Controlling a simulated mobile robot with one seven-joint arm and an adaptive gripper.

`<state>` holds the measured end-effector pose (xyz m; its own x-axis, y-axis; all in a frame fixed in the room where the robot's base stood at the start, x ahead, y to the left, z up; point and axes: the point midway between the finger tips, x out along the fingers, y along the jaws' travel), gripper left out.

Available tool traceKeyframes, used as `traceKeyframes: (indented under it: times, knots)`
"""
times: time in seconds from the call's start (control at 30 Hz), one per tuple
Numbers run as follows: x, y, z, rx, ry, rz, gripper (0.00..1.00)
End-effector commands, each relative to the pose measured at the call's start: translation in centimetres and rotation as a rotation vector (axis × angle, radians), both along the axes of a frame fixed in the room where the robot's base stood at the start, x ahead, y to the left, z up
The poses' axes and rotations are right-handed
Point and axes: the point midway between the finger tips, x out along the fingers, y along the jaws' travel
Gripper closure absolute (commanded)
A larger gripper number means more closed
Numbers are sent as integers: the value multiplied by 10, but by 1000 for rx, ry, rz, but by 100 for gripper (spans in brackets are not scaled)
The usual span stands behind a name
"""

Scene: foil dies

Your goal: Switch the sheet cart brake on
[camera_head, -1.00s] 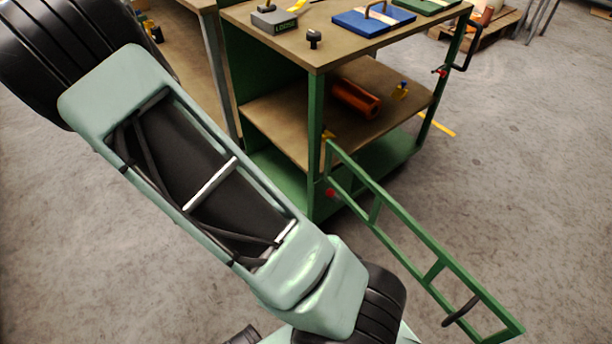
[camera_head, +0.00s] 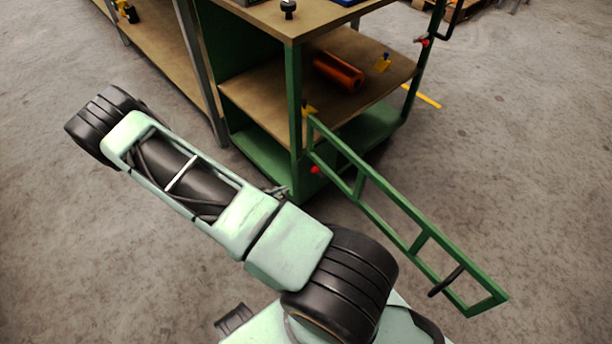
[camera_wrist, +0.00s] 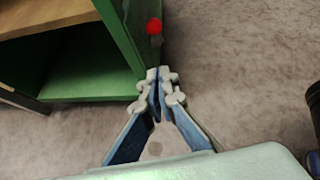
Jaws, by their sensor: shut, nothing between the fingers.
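The green sheet cart (camera_head: 294,105) stands at the top middle of the head view, with wooden shelves. A red knob (camera_head: 315,170) sits low by its near corner post; it also shows in the wrist view (camera_wrist: 154,26). I cannot tell whether this knob is the brake, or its setting. My gripper (camera_wrist: 157,78) is shut and empty. In the wrist view its fingertips appear just below the red knob, by the cart's lower green corner; contact is unclear. In the head view the gripper is mostly hidden behind my arm, with only a small grey part showing.
A green ladder-like frame (camera_head: 412,242) with a black handle (camera_head: 446,281) sticks out from the cart to the lower right. An orange cylinder (camera_head: 338,72) and a yellow item (camera_head: 383,63) lie on the middle shelf. A wooden bench (camera_head: 160,42) stands at left. Floor between is clear.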

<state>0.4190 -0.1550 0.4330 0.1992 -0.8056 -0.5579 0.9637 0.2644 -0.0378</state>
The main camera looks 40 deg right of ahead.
Motion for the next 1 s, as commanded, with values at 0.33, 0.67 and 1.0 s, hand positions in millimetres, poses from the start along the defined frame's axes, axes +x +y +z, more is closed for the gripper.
traceKeyframes:
  times: [0.33,0.67,1.0]
  knots:
    - [4,-22,-17,-2,2,-3,100]
    - [18,-79,-57,-1,1,-3,100]
    - [30,-116,-49,0,-1,-2,100]
